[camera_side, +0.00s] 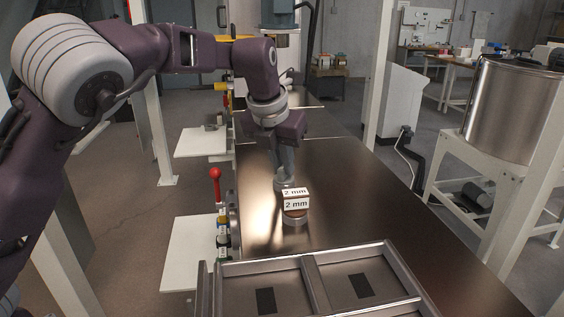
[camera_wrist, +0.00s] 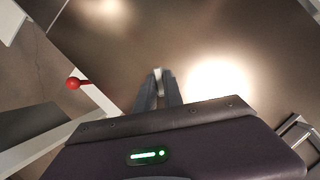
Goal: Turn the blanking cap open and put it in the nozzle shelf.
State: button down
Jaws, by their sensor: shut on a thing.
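My gripper (camera_side: 285,178) points down over the dark metal tank top and is shut on a small pale metal piece (camera_side: 284,185), apparently the blanking cap. In the wrist view the two fingers (camera_wrist: 158,88) are close together, with a bit of that pale piece (camera_wrist: 158,73) showing between their tips. The fingers hide most of it, and I cannot tell whether it is seated or lifted clear. A metal-framed tray with two compartments (camera_side: 309,276), likely the nozzle shelf, is at the front; each compartment has a dark rectangle on its floor.
A white block marked "2 mm" (camera_side: 296,200) sits on a round metal base (camera_side: 295,219) close in front of my gripper. A red-knobbed lever (camera_side: 216,174) stands at the left edge, also seen in the wrist view (camera_wrist: 73,83). The tank top (camera_side: 365,200) is clear to the right.

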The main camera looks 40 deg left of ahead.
jog(key=shift+f+n, duration=0.1)
jog(key=shift+n, duration=0.4)
jog(key=shift+a+f+y, duration=0.1)
jog(key=shift+y, duration=0.2)
jog(key=shift+n+g, duration=0.3)
jog(key=shift+n, duration=0.2)
jog(key=shift+a+n+y, duration=0.2)
jog(key=shift+n+y, duration=0.2)
jog(key=shift+n, duration=0.5)
jog(key=shift+d, duration=0.4)
jog(key=c, duration=1.1)
grip_release()
jog(key=shift+r, duration=0.2)
jog(key=shift+o, duration=0.2)
jog(key=shift+w+a, duration=0.1)
